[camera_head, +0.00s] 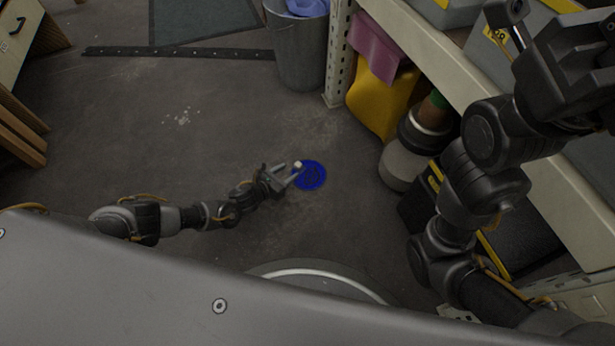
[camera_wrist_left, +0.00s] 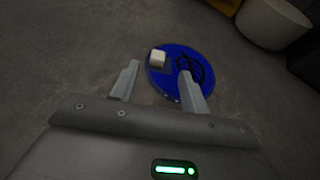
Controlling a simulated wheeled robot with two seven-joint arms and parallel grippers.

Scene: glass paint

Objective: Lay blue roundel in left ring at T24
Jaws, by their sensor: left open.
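The blue roundel (camera_head: 313,178) appears to lie flat on the dark floor near the middle of the head view. It is a round blue disc with a dark design, and a small pale block (camera_wrist_left: 157,58) sits near its edge. My left gripper (camera_head: 289,171) is open at the roundel's left side. In the left wrist view the roundel (camera_wrist_left: 180,82) is ahead of the fingers, one finger overlapping it, with the pale block just beyond the gap between the tips (camera_wrist_left: 159,68). My right arm rises at the right; its gripper (camera_head: 508,18) is partly cut off. I see no ring and no T24 label.
A grey bucket (camera_head: 300,55) stands at the back. A yellow container (camera_head: 378,105), a pale round canister (camera_head: 400,163) and a dark case (camera_head: 520,235) stand under the shelving (camera_head: 440,60) on the right. The floor left of the roundel is mostly clear.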

